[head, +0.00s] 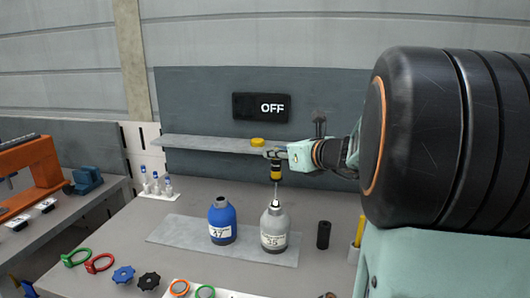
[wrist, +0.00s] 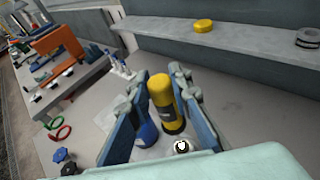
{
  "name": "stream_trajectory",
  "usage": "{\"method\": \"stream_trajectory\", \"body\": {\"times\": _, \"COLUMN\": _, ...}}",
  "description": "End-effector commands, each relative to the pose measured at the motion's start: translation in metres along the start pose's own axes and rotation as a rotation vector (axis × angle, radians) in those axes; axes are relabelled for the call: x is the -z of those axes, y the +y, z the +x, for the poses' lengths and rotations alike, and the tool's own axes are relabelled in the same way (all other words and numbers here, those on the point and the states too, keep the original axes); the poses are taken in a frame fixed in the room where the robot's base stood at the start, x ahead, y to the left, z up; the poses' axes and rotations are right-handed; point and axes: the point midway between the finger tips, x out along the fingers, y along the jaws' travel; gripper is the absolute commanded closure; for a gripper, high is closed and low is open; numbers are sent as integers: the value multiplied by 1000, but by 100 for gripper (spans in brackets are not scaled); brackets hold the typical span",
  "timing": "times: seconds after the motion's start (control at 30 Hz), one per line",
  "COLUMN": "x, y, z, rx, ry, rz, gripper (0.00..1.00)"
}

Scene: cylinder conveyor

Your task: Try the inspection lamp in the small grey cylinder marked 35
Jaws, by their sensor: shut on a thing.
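My gripper (head: 275,154) is shut on the yellow and black inspection lamp (head: 276,172), which hangs roughly upright with its thin rod pointing down. The wrist view shows the lamp's yellow body (wrist: 161,91) between the two fingers (wrist: 159,75). The small grey cylinder marked 35 (head: 274,231) stands directly below the lamp. The rod's lower end meets the cylinder's neck; I cannot tell how far inside it is. A dark wall display (head: 261,107) reads OFF.
A blue cylinder marked 47 (head: 222,222) stands just left of the grey one on a grey mat (head: 180,230). A black cylinder (head: 323,235) stands to the right. A shelf (head: 210,145) with a yellow puck (head: 257,142) lies behind. Coloured rings and knobs lie front left.

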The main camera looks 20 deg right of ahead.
Motion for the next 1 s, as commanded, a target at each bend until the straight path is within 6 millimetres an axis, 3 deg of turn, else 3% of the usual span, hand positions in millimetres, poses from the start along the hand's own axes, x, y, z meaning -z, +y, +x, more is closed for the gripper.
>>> {"method": "stream_trajectory", "body": {"times": 1.0, "x": 26, "y": 0, "z": 8, "rx": 0, "ry": -1, "rz": 0, "gripper": 100}}
